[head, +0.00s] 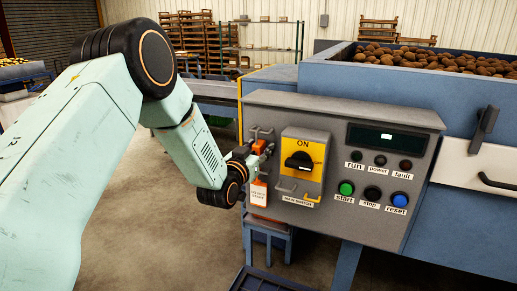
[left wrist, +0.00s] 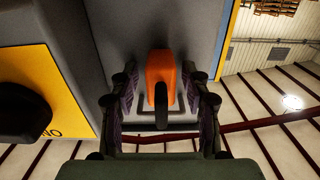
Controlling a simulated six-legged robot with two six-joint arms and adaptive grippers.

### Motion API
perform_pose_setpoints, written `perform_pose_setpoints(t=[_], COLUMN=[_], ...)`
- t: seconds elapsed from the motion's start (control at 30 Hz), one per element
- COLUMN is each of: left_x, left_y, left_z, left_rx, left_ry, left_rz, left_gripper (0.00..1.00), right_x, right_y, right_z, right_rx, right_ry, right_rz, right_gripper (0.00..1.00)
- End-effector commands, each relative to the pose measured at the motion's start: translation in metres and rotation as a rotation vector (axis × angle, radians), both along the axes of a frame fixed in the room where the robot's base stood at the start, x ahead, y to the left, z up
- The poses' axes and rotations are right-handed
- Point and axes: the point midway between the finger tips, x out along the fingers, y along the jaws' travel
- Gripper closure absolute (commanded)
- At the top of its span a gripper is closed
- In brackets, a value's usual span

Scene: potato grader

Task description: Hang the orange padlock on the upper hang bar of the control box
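The orange padlock (left wrist: 161,70) shows in the left wrist view in front of the grey face of the control box, its dark shackle toward the picture's bottom. My left gripper (left wrist: 160,88) has a finger on each side of it, with a visible gap on both sides, so it is open. A thin grey bar shows behind the shackle; I cannot tell whether the shackle is around it. In the head view my left gripper is at the left end of the control box (head: 420,118), just below the upper hang bar (head: 262,131). My right gripper is not in view.
A yellow switch plate (head: 315,150) with a black knob is right of the gripper. An orange and white tag (head: 258,192) hangs below it. Buttons line the box's right half. A potato hopper (head: 400,75) stands behind. Open floor lies left.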

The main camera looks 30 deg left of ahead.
Motion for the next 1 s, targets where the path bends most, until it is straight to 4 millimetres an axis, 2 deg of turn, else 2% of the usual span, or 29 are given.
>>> perform_pose_setpoints(t=[0.3,0.47,1.0], left_x=[-0.001,-0.014,-0.102], left_y=[0.0,0.0,-0.006], left_z=[-0.001,-0.002,-0.001], left_rx=[0.0,-0.001,-0.003], left_ry=[0.003,0.004,0.003], left_rz=[0.0,0.001,0.002], left_gripper=[0.5,0.5,0.5], right_x=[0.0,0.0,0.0], right_y=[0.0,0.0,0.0], right_z=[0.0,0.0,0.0], right_rx=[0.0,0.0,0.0], right_ry=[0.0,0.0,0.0], right_rz=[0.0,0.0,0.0], right_gripper=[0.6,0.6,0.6])
